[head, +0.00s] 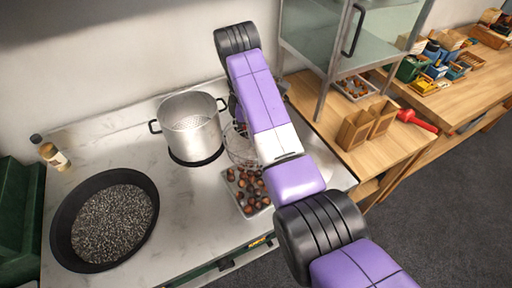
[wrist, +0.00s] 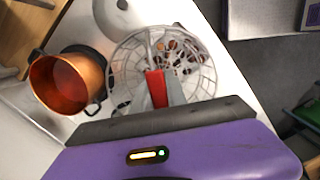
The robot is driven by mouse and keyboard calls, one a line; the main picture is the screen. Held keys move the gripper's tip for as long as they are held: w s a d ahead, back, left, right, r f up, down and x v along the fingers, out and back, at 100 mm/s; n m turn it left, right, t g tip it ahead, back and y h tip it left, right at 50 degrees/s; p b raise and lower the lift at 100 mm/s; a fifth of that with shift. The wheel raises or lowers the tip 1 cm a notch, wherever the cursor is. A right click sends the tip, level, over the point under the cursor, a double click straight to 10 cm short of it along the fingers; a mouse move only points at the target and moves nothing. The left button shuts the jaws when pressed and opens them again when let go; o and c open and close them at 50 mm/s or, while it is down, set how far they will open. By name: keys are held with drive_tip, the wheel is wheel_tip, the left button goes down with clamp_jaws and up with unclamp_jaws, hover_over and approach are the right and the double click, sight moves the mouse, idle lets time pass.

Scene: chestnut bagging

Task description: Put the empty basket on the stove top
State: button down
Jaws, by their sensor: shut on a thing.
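A round wire basket (wrist: 125,62) fills the middle of the wrist view; part of it also shows beside my arm in the head view (head: 238,147). My arm hides the gripper in the head view. The basket is over the white stove top (head: 190,235); I cannot tell whether it touches the surface. Chestnuts (wrist: 178,50) show through its wires. In the head view, chestnuts lie in a tray (head: 251,214) just in front of the basket.
A steel pot (head: 190,124) stands behind left of the basket. A wide black pan (head: 61,222) of dark grains is at left. A copper-coloured pot (wrist: 68,82) stands beside the basket in the wrist view. A wooden counter (head: 372,160) adjoins at right. Bare stove top lies between pan and tray.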

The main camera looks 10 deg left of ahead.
drive_tip(key=shift+w+a+r+n, duration=0.2)
drive_tip(key=shift+a+r+n, duration=0.3)
drive_tip(key=shift+a+r, duration=0.15)
drive_tip(key=s+a+r+n+b, duration=0.35)
drive_tip(key=a+n+b, duration=0.2)
drive_tip(key=a, duration=0.35)
drive_tip(key=s+a+f+n+t+y+b, duration=0.1)
drive_tip(key=s+a+n+b, duration=0.1)
drive_tip(key=s+n, duration=0.2)
drive_tip(key=s+a+f+n+b, duration=0.1)
drive_tip(key=s+a+n, duration=0.2)
drive_tip(key=s+n, duration=0.15)
drive_tip(key=f, duration=1.3)
drive_tip(key=f+p, duration=0.1)
drive_tip(key=f, duration=0.6)
drive_tip(key=shift+s+d+f, duration=0.1)
drive_tip(key=shift+s+d, duration=0.05)
drive_tip(key=shift+d, duration=0.1)
drive_tip(key=shift+f, duration=0.1)
drive_tip(key=c, duration=1.3)
unclamp_jaws()
drive_tip(key=shift+c, duration=0.2)
